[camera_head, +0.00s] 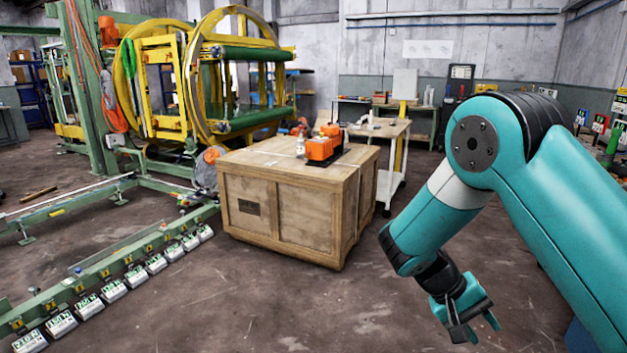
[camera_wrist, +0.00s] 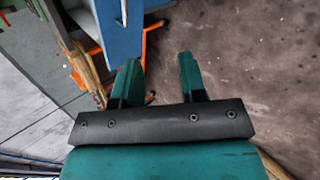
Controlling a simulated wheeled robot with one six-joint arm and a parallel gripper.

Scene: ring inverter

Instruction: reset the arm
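My teal arm comes in from the right of the head view and bends down at the elbow. My gripper (camera_head: 474,322) hangs low over the floor, to the right of the wooden crate and apart from it. In the wrist view my gripper (camera_wrist: 160,82) shows two teal fingers standing apart with a clear gap. Nothing is held between them.
A wooden crate (camera_head: 283,213) stands at the centre with an orange tool (camera_head: 322,148) on top. A white table (camera_head: 392,160) is behind it. A yellow ring machine (camera_head: 205,75) fills the back left. Weight blocks (camera_head: 114,290) line the left floor. The front floor (camera_head: 270,310) is clear.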

